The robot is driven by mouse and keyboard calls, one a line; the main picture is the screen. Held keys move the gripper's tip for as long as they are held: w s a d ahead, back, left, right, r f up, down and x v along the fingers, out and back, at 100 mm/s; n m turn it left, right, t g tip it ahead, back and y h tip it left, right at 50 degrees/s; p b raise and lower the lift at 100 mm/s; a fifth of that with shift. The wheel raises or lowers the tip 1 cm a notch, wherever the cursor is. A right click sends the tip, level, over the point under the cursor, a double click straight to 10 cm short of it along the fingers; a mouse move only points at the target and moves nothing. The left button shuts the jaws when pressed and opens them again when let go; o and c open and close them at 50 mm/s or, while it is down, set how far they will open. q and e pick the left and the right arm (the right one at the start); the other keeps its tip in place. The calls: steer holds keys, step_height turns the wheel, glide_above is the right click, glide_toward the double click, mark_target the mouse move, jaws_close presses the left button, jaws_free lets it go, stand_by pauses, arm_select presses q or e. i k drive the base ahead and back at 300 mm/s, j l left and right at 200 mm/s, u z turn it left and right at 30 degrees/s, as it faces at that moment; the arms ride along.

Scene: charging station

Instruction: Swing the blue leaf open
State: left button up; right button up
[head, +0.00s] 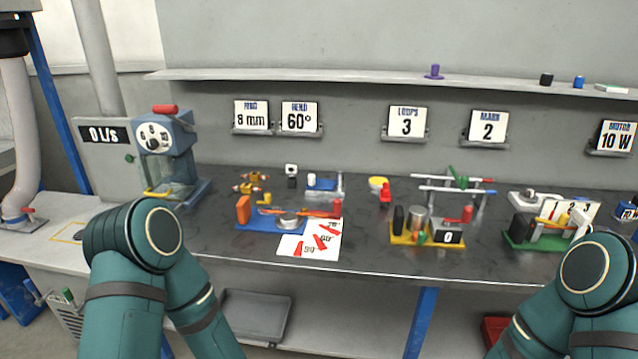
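I cannot single out a blue leaf with certainty. A flat blue plate (252,226) lies on the bench left of centre, with an orange block, a grey disc and a red-orange bar on it. A smaller blue plate (318,187) with a white cylinder lies behind it. A blue machine (187,150) with a red top handle and a round dial stands at the bench's left. My two arms show at the lower left and lower right, bent at the joints. Both grippers are outside the picture.
White cards (308,243) lie before the blue plate. Yellow (398,238) and green (520,240) bases carrying small parts stand to the right, with a rod rack (455,185) behind. A shelf (380,76) and sign cards line the wall. Bare bench (355,262) shows at the front edge.

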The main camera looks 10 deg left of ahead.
mark_target(313, 183)
steer(key=i+j+z, duration=0.55)
steer(key=j+z, duration=0.15)
steer(key=j, duration=0.1)
